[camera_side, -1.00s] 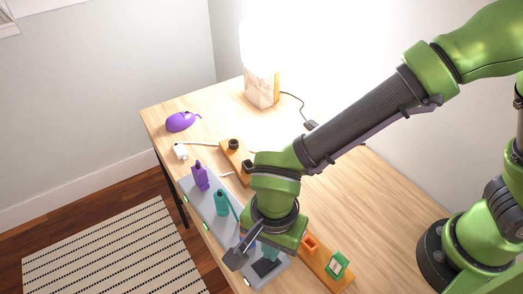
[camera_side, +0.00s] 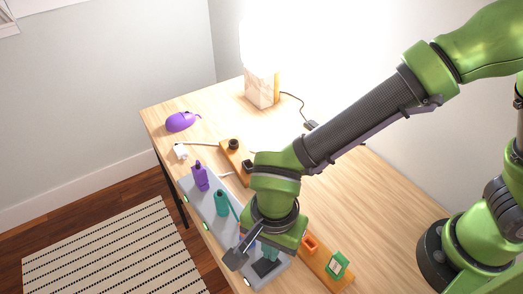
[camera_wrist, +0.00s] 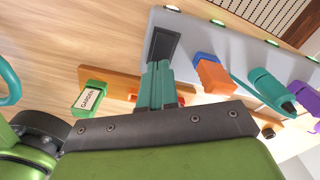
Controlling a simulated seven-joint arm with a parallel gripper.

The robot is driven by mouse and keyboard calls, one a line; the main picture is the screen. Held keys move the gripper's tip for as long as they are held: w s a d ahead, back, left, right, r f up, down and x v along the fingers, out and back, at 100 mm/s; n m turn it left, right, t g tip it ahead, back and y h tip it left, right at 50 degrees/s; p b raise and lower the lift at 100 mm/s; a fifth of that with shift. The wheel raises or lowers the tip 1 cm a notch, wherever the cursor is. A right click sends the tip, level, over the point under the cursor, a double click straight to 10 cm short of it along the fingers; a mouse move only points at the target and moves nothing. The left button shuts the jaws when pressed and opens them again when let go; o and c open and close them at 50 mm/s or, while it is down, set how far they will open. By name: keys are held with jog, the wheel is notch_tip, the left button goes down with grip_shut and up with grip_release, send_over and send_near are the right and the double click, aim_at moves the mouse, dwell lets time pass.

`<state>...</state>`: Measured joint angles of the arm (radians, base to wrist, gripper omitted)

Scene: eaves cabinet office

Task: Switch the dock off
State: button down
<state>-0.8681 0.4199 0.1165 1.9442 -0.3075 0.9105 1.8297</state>
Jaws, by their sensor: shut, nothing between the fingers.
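The dock (camera_side: 232,228) is a long grey strip along the desk's front edge, also in the wrist view (camera_wrist: 195,33). A dark rectangular switch or pad (camera_wrist: 163,45) is set in its end, partly visible in the side view (camera_side: 264,267). Purple (camera_side: 200,176), teal (camera_side: 222,202) and orange (camera_wrist: 210,72) devices stand on the dock. Small green lights (camera_wrist: 217,22) show along its front edge. My gripper (camera_wrist: 159,68) is shut and empty, its teal fingertips at the near edge of the dark pad. I cannot tell whether they touch it. The pad's tilt is unclear.
An orange-brown strip (camera_side: 318,263) with sockets lies behind the dock, carrying a labelled green block (camera_side: 337,264). A purple mouse (camera_side: 181,121), white plug (camera_side: 181,151) and bright lamp (camera_side: 262,90) are farther left and back.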

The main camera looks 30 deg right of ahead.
jog(key=shift+f, duration=0.95)
dwell(0.6)
jog(key=shift+r, duration=3.55)
jog(key=shift+f+n, duration=0.1)
jog(key=shift+n, duration=0.8)
jog(key=d+r+n+t, duration=0.2)
jog(key=d+r, duration=0.2)
jog(key=d, duration=0.5)
jog(key=w+d+r+n+t+y, duration=0.1)
jog(key=d+r, duration=0.4)
jog(key=d, duration=0.5)
jog(key=d+r+n+t+y, duration=0.1)
jog(key=d+r+n+t, duration=0.2)
jog(key=d, duration=0.6)
jog(key=shift+w+d+r+t, duration=0.25)
jog(key=shift+d+r+t, duration=0.25)
jog(key=shift+r, duration=0.4)
